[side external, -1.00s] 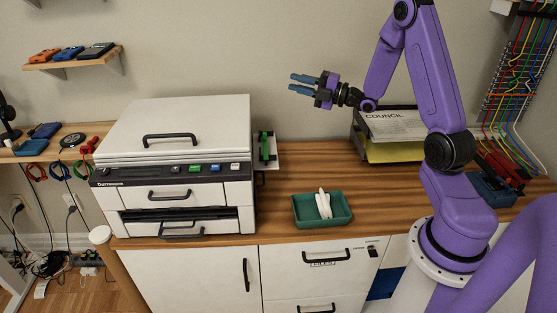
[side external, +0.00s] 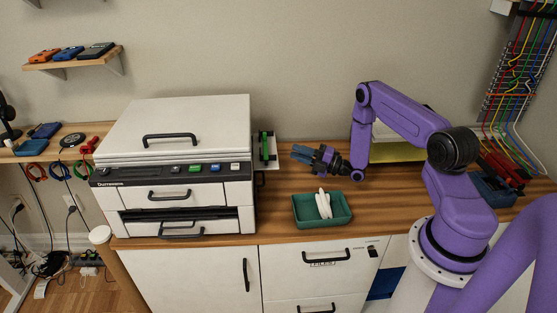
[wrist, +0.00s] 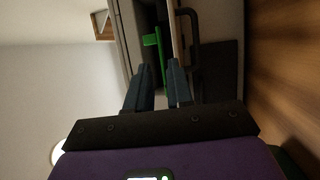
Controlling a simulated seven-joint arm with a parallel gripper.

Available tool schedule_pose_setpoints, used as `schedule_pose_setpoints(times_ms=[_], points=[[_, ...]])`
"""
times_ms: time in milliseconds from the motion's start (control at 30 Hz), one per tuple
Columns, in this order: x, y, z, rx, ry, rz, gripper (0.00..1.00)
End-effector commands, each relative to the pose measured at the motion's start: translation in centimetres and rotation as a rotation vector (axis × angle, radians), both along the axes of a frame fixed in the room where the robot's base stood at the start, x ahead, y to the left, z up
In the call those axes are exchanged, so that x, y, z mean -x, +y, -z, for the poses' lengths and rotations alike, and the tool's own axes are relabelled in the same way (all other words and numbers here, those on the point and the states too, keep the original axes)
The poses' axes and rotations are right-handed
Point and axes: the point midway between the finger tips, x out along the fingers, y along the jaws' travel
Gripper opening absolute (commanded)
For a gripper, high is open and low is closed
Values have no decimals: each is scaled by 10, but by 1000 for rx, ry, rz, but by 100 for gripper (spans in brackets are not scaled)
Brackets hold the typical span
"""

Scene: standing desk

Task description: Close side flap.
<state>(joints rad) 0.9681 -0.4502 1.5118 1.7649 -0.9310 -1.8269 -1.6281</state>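The white printer (side external: 175,130) stands on the wooden desk. Its side flap (side external: 272,163) stands open on the printer's right side, beside a green part (side external: 265,143). In the wrist view, the flap (wrist: 177,35) shows edge-on with a dark handle (wrist: 193,50), and the green part (wrist: 158,50) shows in the opening. My gripper (side external: 302,154) is low over the desk, to the right of the flap, its fingers pointing at the printer. In the wrist view my gripper (wrist: 160,86) has its two blue fingers apart with nothing between them. Contact with the flap cannot be told.
A green tray (side external: 340,217) with white items sits near the desk's front edge, below my gripper. A yellow and grey paper rack (side external: 400,152) stands behind my arm. Blue and red items (side external: 492,187) lie at the right. The desk between flap and tray is clear.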

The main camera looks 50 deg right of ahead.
Motion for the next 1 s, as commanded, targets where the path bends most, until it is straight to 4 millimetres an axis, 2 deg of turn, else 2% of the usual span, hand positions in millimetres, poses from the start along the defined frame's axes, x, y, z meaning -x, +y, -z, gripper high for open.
schedule_pose_setpoints(times_ms=[33,100,200,300,467,800,1000], points=[[1,0,17,-1,3,0,21],[1,0,32,-1,3,0,21],[0,0,47,0,2,0,21],[0,0,54,0,2,0,21],[-11,5,54,1,-1,-3,21],[-54,22,45,1,-1,-2,21],[-67,28,43,0,2,-1,21]])
